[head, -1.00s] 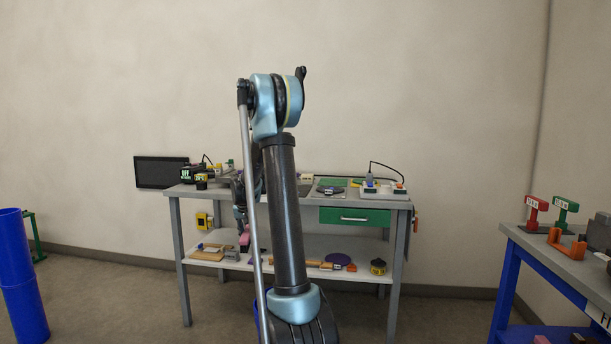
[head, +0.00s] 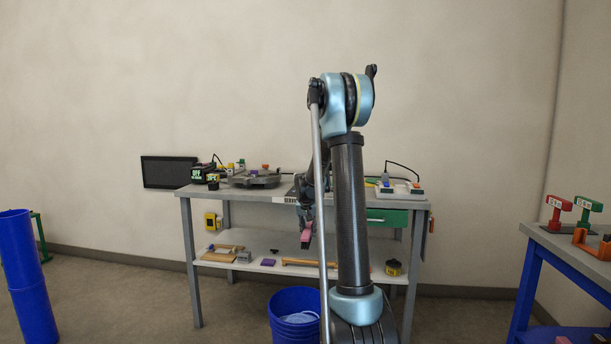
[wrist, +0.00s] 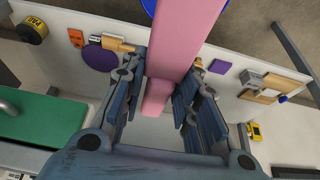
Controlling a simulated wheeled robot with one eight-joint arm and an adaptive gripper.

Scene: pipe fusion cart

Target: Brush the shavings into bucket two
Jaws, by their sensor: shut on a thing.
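My gripper (head: 305,212) hangs in front of the workbench, shut on a pink block-like tool (head: 306,235) with a dark lower end, perhaps the brush. In the wrist view the pink tool (wrist: 185,40) runs up between my gripper's fingers (wrist: 160,92), and its far end is cut off at the top edge. A blue bucket (head: 282,325) stands on the floor below, with something pale blue inside. A bit of its blue rim (wrist: 148,6) shows behind the tool. I cannot read a number on the bucket. I cannot make out shavings.
The grey workbench (head: 262,195) has a cluttered top, a green drawer (head: 388,217) and a lower shelf (head: 225,262) with boards and small parts. A blue table (head: 560,270) stands at right and tall blue pipes (head: 20,270) at left. Floor between is open.

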